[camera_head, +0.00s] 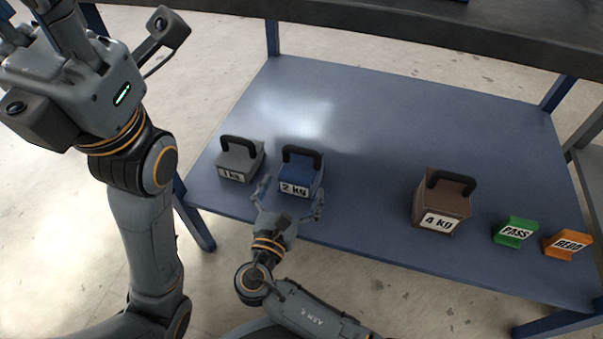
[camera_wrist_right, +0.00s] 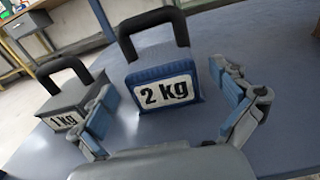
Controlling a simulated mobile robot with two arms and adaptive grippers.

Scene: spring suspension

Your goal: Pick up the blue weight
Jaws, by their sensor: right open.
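The blue weight (camera_head: 300,177) stands upright on the blue table, with a black handle on top and a "2 kg" label on its front. In the right wrist view the blue weight (camera_wrist_right: 162,72) stands ahead, between and beyond the fingers. My right gripper (camera_head: 290,196) is open at the front of the blue weight, with one finger towards each side; the fingers also show in the wrist view (camera_wrist_right: 165,105). It holds nothing. My left gripper (camera_head: 40,20) is at the upper left, raised off the table and partly cut off by the frame edge.
A grey 1 kg weight (camera_head: 239,163) stands close left of the blue one and also shows in the wrist view (camera_wrist_right: 65,103). A brown 4 kg weight (camera_head: 440,205), a green PASS block (camera_head: 514,231) and an orange block (camera_head: 567,244) stand to the right. The table's back (camera_head: 400,110) is clear.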

